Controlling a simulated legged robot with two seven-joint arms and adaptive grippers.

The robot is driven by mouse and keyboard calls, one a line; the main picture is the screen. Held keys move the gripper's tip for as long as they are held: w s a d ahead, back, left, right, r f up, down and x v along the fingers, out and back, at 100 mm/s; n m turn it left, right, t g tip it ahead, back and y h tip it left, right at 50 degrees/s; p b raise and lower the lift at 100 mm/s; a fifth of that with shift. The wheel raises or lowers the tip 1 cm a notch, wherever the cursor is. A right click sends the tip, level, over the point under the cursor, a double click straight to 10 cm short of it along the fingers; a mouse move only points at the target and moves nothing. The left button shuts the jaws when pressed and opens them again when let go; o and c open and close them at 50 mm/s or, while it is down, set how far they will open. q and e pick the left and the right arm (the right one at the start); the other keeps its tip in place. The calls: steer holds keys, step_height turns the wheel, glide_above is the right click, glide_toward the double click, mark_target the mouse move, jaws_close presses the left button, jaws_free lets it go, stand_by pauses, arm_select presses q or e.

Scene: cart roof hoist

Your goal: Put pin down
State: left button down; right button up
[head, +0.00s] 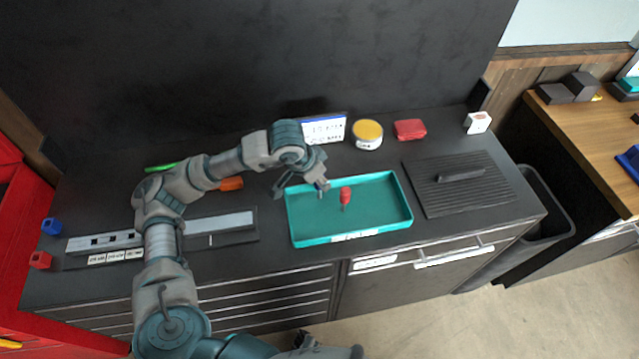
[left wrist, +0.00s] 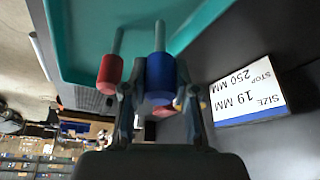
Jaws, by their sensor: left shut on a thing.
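My left gripper (head: 318,187) is shut on a blue pin (left wrist: 160,72), which has a blue head and a grey shaft. The gripper is over the left part of a teal tray (head: 407,207). The blue pin also shows in the head view (head: 323,184), small and partly covered by the fingers; I cannot tell whether its shaft touches the tray floor. A red pin (head: 345,194) with a grey shaft stands in the tray just right of the gripper, and it also shows in the left wrist view (left wrist: 110,74). My right gripper is not clearly seen.
Behind the tray stand a white sign (head: 324,128), a yellow-topped round tin (head: 367,133) and a red case (head: 409,129). A ribbed dark plate with a handle (head: 440,199) lies right of the tray. A long rail fixture (head: 222,228) lies to the left. The tray's right half is clear.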

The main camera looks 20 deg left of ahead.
arm_select(q)
steer(key=shift+d+f, duration=0.15)
steer(key=shift+f, duration=0.4)
steer(key=shift+d+f, duration=0.15)
steer(key=shift+f, duration=0.4)
steer(key=shift+d, duration=0.7)
steer(key=shift+a+f, duration=0.1)
steer(key=shift+a, duration=0.2)
steer(key=c, duration=1)
jaws_free()
steer(key=shift+a, duration=0.25)
steer(key=shift+o, duration=0.5)
steer(key=shift+a, duration=0.15)
steer(key=shift+d, duration=0.35)
steer(key=v, duration=0.2)
steer(key=shift+d+r, duration=0.15)
steer(key=shift+r, duration=0.2)
steer(key=v, duration=0.9)
steer(key=shift+r, duration=0.3)
arm_select(e)
steer(key=shift+w+d, duration=0.25)
steer(key=shift+d, duration=0.05)
